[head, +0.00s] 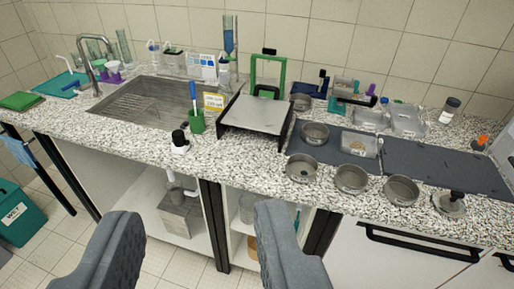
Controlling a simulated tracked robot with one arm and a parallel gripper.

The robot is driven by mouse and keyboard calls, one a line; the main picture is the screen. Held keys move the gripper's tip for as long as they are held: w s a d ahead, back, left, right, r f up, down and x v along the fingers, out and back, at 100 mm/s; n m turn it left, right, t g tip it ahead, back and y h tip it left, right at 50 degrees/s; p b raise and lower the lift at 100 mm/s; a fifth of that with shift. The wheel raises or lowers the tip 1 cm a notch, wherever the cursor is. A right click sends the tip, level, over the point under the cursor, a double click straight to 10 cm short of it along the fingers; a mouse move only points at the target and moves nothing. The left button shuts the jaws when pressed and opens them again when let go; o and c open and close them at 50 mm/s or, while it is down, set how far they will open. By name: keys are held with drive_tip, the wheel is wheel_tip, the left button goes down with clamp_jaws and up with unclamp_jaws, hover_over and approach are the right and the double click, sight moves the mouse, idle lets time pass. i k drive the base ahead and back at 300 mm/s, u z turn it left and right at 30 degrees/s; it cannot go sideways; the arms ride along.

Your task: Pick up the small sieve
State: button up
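Several round metal sieves are on the speckled counter at the right. One sieve (302,169) is at the front edge, with another sieve (351,179) and a third sieve (401,190) to its right. I cannot tell for sure which is the small sieve. My gripper (190,235) is in the foreground, its two grey fingers wide apart and empty, in front of the counter and apart from every sieve.

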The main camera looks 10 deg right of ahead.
sight(300, 168)
drive_tip(key=u, duration=0.05)
drive_tip(key=i, duration=1.4)
drive_tip(key=z, duration=0.3)
